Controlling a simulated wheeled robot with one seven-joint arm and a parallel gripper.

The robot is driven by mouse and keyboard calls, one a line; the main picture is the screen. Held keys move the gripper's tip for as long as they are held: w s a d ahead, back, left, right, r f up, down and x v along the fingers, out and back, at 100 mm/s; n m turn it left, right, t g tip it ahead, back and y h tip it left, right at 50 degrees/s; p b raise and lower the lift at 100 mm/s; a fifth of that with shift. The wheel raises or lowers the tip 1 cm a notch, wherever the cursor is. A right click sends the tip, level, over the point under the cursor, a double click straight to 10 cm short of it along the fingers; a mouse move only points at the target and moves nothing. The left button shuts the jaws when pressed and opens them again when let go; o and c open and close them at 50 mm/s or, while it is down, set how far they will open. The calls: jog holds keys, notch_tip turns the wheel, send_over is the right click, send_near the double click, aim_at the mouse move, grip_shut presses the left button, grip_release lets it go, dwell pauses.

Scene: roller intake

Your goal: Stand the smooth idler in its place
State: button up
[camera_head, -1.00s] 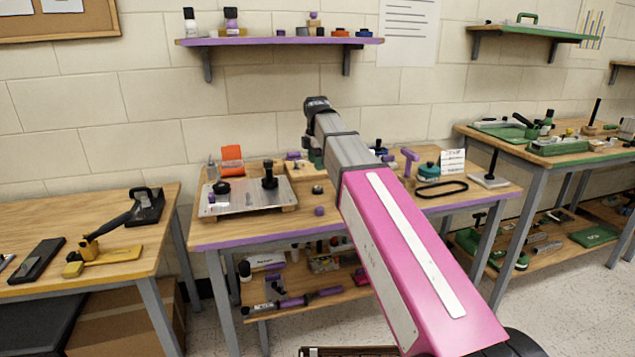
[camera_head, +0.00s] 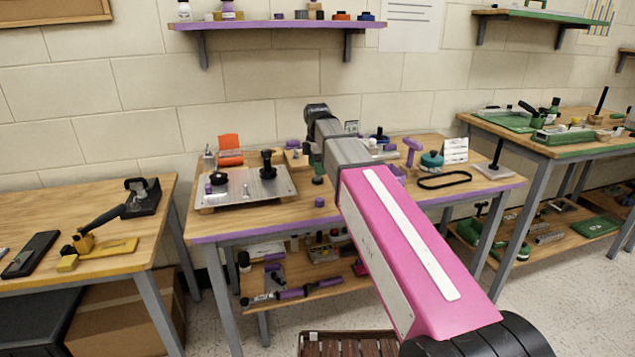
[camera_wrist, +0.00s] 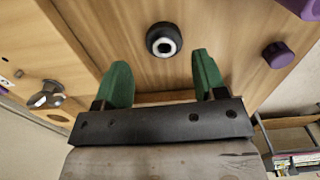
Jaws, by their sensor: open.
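A dark round roller with a pale ring and a dark hole in its middle (camera_wrist: 164,40) stands on the wooden bench top in the wrist view; it may be the smooth idler. My gripper (camera_wrist: 158,85) is open and empty, its two green fingers apart, with the roller beyond the gap between their tips. In the head view my gripper (camera_head: 318,180) is low over the bench, mostly hidden by my arm. A metal plate (camera_head: 238,190) lies on the bench to the left, with a black upright roller (camera_head: 268,165) and a black knob (camera_head: 218,180) on it.
A purple knob (camera_wrist: 278,55) sits right of the roller in the wrist view. A wooden board with a metal fitting (camera_wrist: 46,95) lies to the left. An orange item (camera_head: 229,150), a purple T-shaped tool (camera_head: 412,150) and a black belt loop (camera_head: 444,180) are on the bench.

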aim_at(317, 181)
notch_tip(317, 181, down, 4)
jog(key=shift+f, duration=0.1)
jog(key=c, duration=0.8)
jog(key=shift+c, duration=0.2)
